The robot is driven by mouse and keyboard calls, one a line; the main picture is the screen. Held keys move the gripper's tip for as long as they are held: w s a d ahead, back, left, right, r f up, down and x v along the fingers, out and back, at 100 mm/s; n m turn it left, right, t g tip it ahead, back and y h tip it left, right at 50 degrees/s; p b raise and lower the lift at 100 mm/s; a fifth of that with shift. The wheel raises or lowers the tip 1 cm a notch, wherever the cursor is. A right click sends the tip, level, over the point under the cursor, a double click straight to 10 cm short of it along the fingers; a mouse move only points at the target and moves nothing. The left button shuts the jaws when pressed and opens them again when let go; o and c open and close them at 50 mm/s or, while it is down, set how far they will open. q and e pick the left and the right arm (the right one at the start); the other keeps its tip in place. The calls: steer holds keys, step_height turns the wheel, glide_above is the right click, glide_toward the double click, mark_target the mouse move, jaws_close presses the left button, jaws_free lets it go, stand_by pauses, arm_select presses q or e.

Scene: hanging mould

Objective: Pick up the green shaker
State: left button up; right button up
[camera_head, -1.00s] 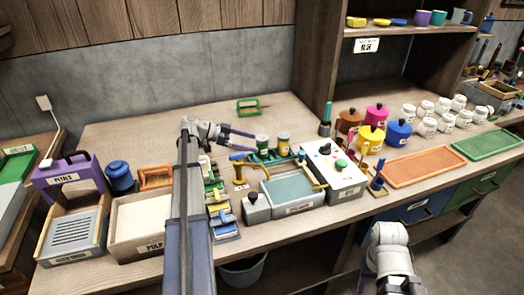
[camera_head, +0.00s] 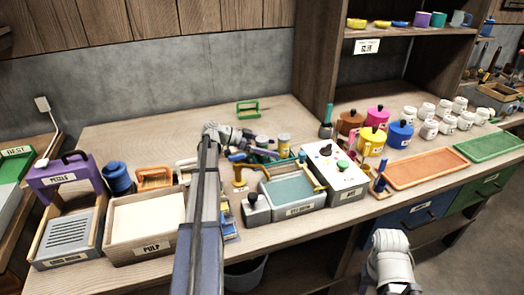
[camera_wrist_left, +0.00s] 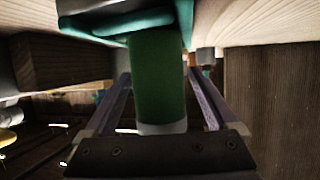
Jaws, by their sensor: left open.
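The green shaker (camera_wrist_left: 158,80) stands between the two purple fingers of my left gripper (camera_wrist_left: 158,98) in the left wrist view, with a gap at each side. Its pale end is near the gripper's dark palm. In the head view only a small part of the green shaker (camera_head: 262,140) shows behind the left gripper (camera_head: 260,153). The left gripper is open around it, in a teal rack. A yellow shaker (camera_head: 284,143) stands just to the right. My right arm shows at the lower right, but its gripper does not.
A teal-topped box (camera_head: 290,190) and a white control box (camera_head: 334,174) stand in front and to the right. A pulp tray (camera_head: 118,248) is at the left. A green frame (camera_head: 248,108) lies at the back, with bare bench around it.

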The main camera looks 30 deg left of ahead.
arm_select(q)
steer(key=shift+c, duration=0.4)
jaws_close()
steer(key=shift+r, duration=0.15)
